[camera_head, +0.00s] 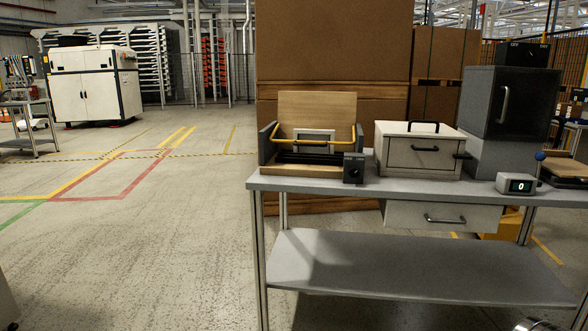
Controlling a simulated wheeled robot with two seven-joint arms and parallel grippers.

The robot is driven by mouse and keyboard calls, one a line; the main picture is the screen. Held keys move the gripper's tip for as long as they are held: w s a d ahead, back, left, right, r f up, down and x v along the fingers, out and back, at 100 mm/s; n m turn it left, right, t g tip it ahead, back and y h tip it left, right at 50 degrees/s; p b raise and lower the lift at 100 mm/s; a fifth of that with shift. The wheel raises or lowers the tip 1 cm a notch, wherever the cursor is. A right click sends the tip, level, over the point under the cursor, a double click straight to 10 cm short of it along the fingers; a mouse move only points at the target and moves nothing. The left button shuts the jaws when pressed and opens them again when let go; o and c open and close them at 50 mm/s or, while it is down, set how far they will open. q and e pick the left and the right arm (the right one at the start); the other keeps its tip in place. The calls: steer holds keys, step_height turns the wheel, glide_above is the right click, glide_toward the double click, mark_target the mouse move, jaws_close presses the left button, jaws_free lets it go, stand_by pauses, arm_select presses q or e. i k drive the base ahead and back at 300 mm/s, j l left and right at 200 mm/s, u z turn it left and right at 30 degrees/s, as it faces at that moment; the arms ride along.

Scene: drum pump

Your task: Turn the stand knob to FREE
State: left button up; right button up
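A stand (317,104) with a wooden back panel, grey sides and a yellow bar sits at the left end of the grey workbench (420,190). A small dark box with a round knob (353,168) is at the stand's front right corner, near the bench's front edge. The knob's markings are too small to read, so I cannot tell its setting. Neither of my grippers shows in this view.
Right of the stand are a white box (415,155) with black handles, a dark grey cabinet (508,105) and a small display (516,184) reading 0. A drawer (440,216) hangs below the top. Stacked cardboard (335,45) stands behind.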

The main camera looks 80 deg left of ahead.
mark_target(354, 172)
steer(key=u, duration=2.5)
